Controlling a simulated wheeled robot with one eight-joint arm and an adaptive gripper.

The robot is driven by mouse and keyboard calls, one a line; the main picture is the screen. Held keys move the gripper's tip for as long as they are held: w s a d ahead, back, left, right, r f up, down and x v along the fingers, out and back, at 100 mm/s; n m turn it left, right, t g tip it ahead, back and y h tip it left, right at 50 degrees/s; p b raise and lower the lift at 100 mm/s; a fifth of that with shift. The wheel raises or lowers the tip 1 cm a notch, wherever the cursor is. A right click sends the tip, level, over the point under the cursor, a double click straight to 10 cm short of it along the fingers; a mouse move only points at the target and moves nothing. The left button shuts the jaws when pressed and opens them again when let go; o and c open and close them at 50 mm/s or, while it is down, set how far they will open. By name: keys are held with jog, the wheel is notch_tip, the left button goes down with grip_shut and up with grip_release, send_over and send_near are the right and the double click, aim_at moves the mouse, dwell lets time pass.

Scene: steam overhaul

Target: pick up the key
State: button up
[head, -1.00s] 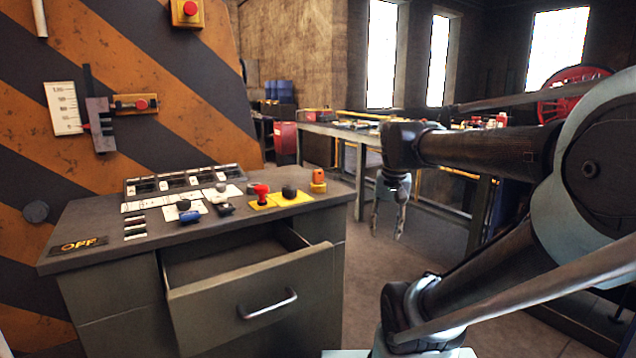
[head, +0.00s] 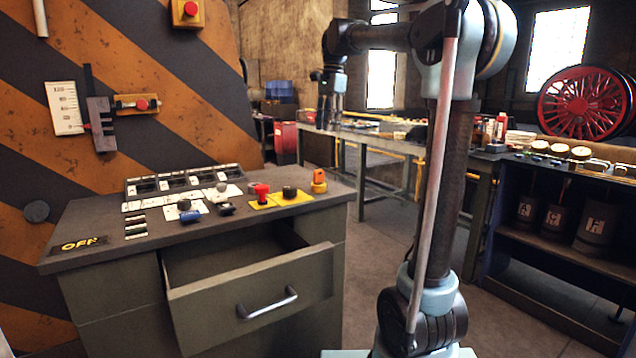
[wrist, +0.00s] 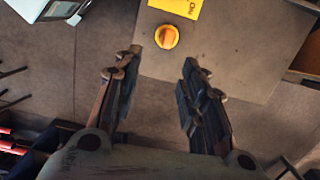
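I cannot make out a key for certain in either view. The open drawer (head: 250,298) of the grey console shows a bare interior where visible, and part of its inside is hidden behind its front. My gripper (head: 328,122) points down, high above and behind the console's right end. In the wrist view my gripper (wrist: 162,58) is open with nothing between its fingers. Beyond the fingertips is a round orange-yellow piece (wrist: 167,37) on the console top, also seen in the head view (head: 319,182).
The console top (head: 90,225) carries switches, a red knob (head: 262,193) and an OFF plate (head: 84,244). A long workbench (head: 375,145) with clutter stands behind. Shelves with dark canisters (head: 594,225) are at right.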

aim_at(319, 170)
jog(key=shift+m, duration=0.3)
jog(key=a+f, duration=0.1)
jog(key=f, duration=0.4)
jog(key=a+f, duration=0.1)
jog(key=f, duration=0.5)
jog(key=a+f, duration=0.1)
jog(key=f, duration=0.4)
jog(key=shift+w+f, duration=0.1)
jog(key=shift+f, duration=0.15)
grip_shut()
